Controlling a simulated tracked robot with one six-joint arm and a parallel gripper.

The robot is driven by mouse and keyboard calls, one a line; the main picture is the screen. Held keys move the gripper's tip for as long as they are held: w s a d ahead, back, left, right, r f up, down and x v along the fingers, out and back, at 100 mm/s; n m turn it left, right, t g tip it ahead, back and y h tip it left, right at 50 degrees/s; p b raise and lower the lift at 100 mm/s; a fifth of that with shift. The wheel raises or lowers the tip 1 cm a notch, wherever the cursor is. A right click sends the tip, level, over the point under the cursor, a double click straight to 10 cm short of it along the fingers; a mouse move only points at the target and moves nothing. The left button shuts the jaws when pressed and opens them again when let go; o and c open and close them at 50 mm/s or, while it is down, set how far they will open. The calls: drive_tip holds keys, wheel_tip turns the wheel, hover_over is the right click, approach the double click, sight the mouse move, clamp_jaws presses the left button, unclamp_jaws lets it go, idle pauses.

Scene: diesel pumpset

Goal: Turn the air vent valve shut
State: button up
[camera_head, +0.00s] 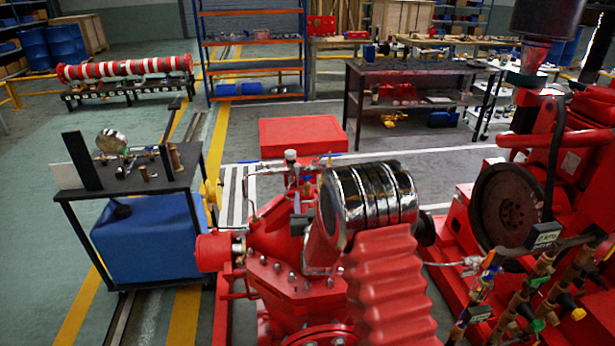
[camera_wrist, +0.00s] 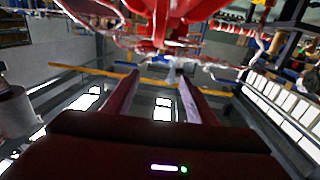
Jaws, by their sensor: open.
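The red pump casing (camera_head: 285,275) stands in the middle of the head view. A small upright fitting with a pale cap (camera_head: 291,156) rises from its top, with thin pipes beside it; it looks like the air vent valve, but its handle position is not clear. In the wrist view my gripper (camera_wrist: 158,78) is open, its two dark red fingers apart. In the head view my gripper is not distinguishable.
A red engine with a black disc (camera_head: 508,205) and brass valve pipework (camera_head: 530,300) stands at the right. A dark table (camera_head: 180,180) with a gauge (camera_head: 111,141) stands at the left over a blue tank (camera_head: 150,240). Pipes and red parts crowd the wrist view's top.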

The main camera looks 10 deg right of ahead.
sight(307, 176)
drive_tip(key=shift+w, duration=0.1)
drive_tip(key=shift+w+d, duration=0.2)
drive_tip(key=shift+w, duration=2.05)
drive_tip(key=shift+w+d, duration=0.25)
drive_tip(key=shift+w, duration=2.05)
drive_tip(key=shift+w+d, duration=0.2)
drive_tip(key=shift+w, duration=2.05)
drive_tip(key=shift+c, duration=0.7)
drive_tip(key=c, duration=0.9)
drive_tip(key=shift+d, duration=0.15)
drive_tip(key=shift+c, duration=0.2)
